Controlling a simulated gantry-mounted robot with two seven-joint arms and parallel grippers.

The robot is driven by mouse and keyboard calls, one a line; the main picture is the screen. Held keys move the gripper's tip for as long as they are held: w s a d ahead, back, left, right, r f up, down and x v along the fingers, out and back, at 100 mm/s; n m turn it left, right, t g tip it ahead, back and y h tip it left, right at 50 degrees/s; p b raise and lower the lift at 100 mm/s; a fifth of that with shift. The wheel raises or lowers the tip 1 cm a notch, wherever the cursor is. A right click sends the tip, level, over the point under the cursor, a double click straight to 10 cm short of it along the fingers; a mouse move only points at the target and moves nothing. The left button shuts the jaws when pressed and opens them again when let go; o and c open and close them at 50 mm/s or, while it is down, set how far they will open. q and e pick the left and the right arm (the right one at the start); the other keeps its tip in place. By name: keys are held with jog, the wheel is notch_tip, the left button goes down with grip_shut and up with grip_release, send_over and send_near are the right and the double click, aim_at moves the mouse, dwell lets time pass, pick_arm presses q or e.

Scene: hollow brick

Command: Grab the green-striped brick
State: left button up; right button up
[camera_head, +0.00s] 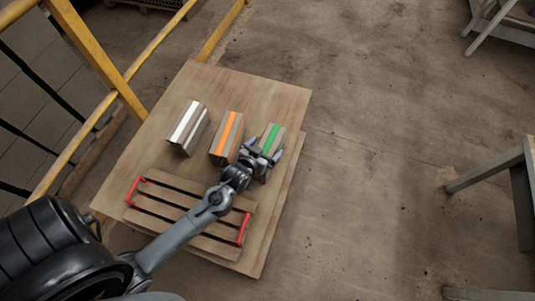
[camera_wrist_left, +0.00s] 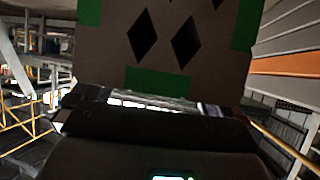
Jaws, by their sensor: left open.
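The green-striped brick (camera_head: 271,136) is a grey block with a green stripe along its top. It lies at the right end of a row of bricks on the wooden board. My left gripper (camera_head: 264,153) is open at its near end, with one finger towards each side of it. The gripper partly hides that end, and I cannot tell whether the fingers touch it. The left wrist view shows the end face of the green-striped brick (camera_wrist_left: 160,65) close up, brown with green patches and dark diamond holes. My right gripper is not in view.
The orange-striped brick (camera_head: 226,137) stands close on the left, with the white-striped brick (camera_head: 187,126) beyond it. A slatted wooden tray with red handles (camera_head: 243,229) lies nearer, under my left arm. A yellow railing (camera_head: 110,78) runs along the left.

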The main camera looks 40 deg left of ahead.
pick_arm(q)
jog(key=shift+w+f, duration=0.15)
jog(key=shift+w, duration=0.05)
jog(key=shift+c, duration=0.2)
grip_shut()
dwell(0.4)
